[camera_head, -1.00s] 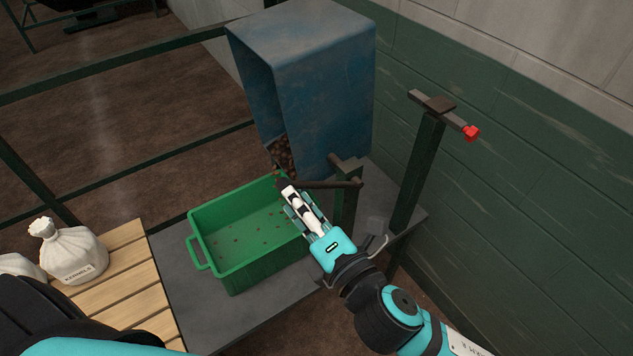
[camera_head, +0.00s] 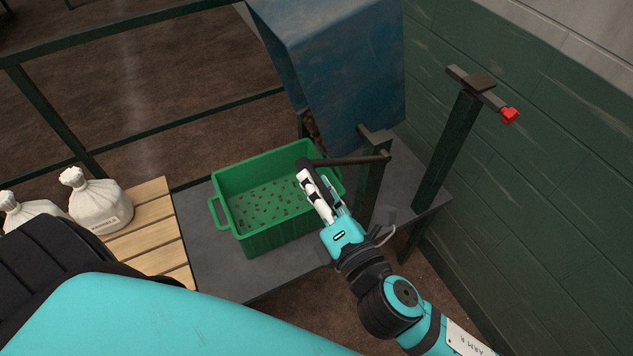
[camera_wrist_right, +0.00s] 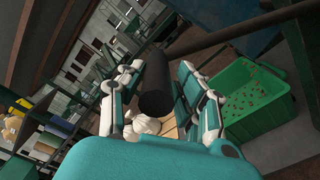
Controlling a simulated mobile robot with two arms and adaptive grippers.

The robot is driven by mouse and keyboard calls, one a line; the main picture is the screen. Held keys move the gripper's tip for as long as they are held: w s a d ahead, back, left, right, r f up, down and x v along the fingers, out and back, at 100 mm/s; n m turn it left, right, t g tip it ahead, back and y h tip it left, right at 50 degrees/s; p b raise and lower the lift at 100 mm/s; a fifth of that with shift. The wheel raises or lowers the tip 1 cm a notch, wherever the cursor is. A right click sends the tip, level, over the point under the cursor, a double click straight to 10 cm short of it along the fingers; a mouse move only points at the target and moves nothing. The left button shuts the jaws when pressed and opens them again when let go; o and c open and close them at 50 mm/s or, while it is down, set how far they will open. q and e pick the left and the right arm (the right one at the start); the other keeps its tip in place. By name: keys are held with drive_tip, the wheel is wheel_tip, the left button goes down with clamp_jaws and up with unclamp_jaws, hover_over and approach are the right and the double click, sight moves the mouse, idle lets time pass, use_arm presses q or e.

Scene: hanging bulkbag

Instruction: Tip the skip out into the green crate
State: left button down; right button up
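The blue skip (camera_head: 345,80) is tilted, its open mouth facing left, with brown lumps (camera_head: 310,126) at the lower lip. The green crate (camera_head: 263,243) stands below it on a grey table, with small brown pieces scattered on its floor; it also shows in the wrist view (camera_wrist_right: 257,128). My right gripper (camera_head: 317,185) is at the handle end of a dark lever (camera_head: 345,160) beside the skip. In the wrist view the thick dark handle (camera_wrist_right: 155,85) sits between the fingers, which seem closed on it. My left gripper is out of view.
White sacks (camera_head: 100,206) stand on a wooden pallet (camera_head: 150,235) at the left. A dark post with a red-tipped bar (camera_head: 485,92) stands on the right before the green block wall (camera_head: 560,170). Dark rails (camera_head: 150,45) run behind the table (camera_head: 215,270).

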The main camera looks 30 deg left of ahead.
drive_tip(key=shift+o, duration=1)
drive_tip(key=shift+f, duration=0.1)
drive_tip(key=shift+d, duration=0.15)
drive_tip(key=v, duration=1.1)
drive_tip(key=shift+s+d, duration=0.25)
drive_tip(key=shift+s, duration=0.05)
